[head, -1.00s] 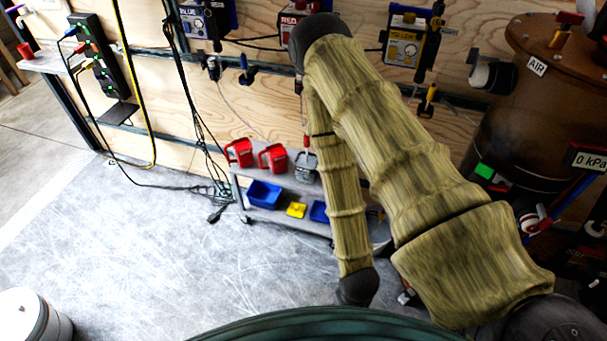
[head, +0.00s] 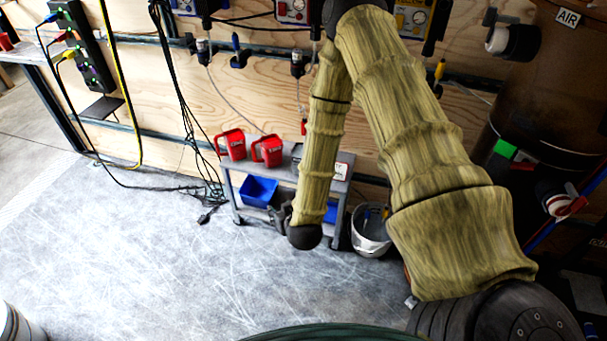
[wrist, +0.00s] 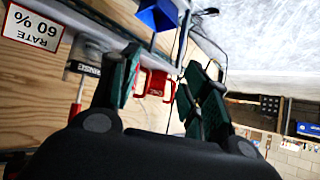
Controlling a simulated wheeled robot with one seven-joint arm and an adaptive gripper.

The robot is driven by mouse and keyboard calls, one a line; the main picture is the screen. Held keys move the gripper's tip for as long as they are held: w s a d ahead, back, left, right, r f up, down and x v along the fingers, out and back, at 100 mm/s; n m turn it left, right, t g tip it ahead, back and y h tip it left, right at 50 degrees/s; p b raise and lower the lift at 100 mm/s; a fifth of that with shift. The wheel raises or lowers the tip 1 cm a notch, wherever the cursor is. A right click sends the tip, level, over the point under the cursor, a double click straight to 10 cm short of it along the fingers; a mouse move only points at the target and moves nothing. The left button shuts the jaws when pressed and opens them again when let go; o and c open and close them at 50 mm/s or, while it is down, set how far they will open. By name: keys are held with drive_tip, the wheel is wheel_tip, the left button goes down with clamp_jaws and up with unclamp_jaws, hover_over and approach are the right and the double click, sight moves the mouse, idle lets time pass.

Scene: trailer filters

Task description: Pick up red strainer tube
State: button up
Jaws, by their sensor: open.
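In the head view my gripper (head: 281,212) is partly hidden behind my wrist, low in front of the cart.
Two red jugs (head: 231,145) (head: 267,150) stand on the cart top (head: 238,166). A blue bin (head: 258,191) sits on its lower shelf. A white bucket (head: 371,238) stands right of the cart. Black cables (head: 190,120) hang at left. The floor in front is clear.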

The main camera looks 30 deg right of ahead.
drive_tip(key=shift+w+d+r+m+t+h+b, duration=0.75)
drive_tip(key=shift+w+d+r+h+b, duration=0.85)
drive_tip(key=shift+w+d, duration=2)
drive_tip(key=shift+w+d+r+m+t+h+b, duration=0.75)
drive_tip(key=shift+w+d+r+h+b, duration=0.75)
drive_tip(key=shift+w+d, duration=2.1)
drive_tip(key=shift+w+d+r+m+t+h+b, duration=0.75)
drive_tip(key=shift+w+d+r+h+b, duration=0.8)
drive_tip(key=shift+w+d, duration=2.05)
drive_tip(key=shift+s+d+r+y+b, duration=0.2)
drive_tip(key=shift+s+y+b, duration=0.15)
drive_tip(key=shift+b, duration=0.2)
clamp_jaws()
